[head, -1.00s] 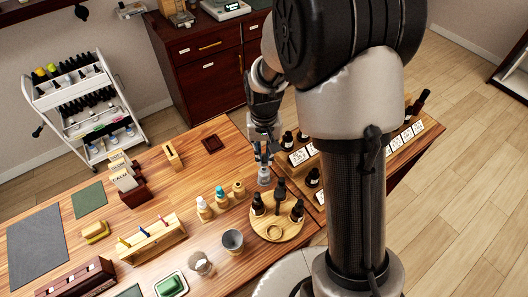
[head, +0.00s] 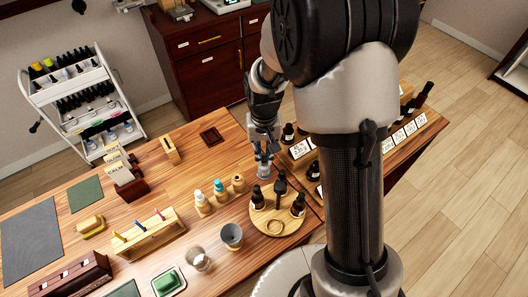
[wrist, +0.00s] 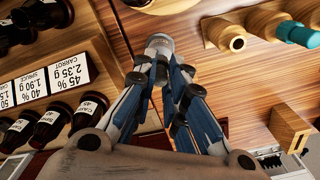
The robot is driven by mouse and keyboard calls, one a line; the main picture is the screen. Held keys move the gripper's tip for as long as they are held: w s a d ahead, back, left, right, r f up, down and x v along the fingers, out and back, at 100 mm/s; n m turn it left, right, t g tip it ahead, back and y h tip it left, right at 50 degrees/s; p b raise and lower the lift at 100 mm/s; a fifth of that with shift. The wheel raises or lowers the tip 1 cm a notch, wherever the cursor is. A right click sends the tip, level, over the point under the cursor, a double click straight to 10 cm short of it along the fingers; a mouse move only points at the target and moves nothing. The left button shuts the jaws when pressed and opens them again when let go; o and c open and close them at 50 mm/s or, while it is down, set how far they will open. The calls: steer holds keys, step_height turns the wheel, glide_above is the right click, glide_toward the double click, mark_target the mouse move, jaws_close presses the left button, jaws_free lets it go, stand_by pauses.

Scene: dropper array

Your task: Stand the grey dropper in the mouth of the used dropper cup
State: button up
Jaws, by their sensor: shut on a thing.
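My gripper (head: 266,151) is shut on the grey dropper (head: 264,171) above the far right part of the table. In the wrist view the grey dropper (wrist: 158,45) shows between the fingertips, seen nearly end-on; its lower end is hard to make out. A dark grey cup (head: 232,236), open at the top, stands on the table nearer to me, left of the round tray; I take it for the used dropper cup, though I see no label. My gripper is well apart from it, farther back. The cup is not in the wrist view.
A wooden holder with an empty top (head: 238,183) stands beside teal (head: 220,190) and white (head: 200,200) droppers. A round wooden tray (head: 262,228) carries dark bottles. A clear glass (head: 198,262) stands left of the cup. A stepped bottle rack (wrist: 75,75) is close beside my gripper.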

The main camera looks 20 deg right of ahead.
steer(key=o, duration=0.7)
steer(key=s+r+t+b, duration=0.1)
steer(key=s+r, duration=0.2)
steer(key=r, duration=0.5)
steer(key=s+r+b, duration=0.1)
steer(key=s+r, duration=0.2)
steer(key=r, duration=0.5)
steer(key=s+t+b, duration=0.1)
steer(key=s, duration=0.4)
steer(key=s+n+t+b, duration=0.1)
steer(key=s+b, duration=0.1)
steer(key=s, duration=0.3)
steer(key=s+n+t+b, duration=0.1)
steer(key=s, duration=0.4)
steer(key=shift+s+f+t, duration=0.2)
steer(key=shift+s+t, duration=0.05)
steer(key=shift+t, duration=0.05)
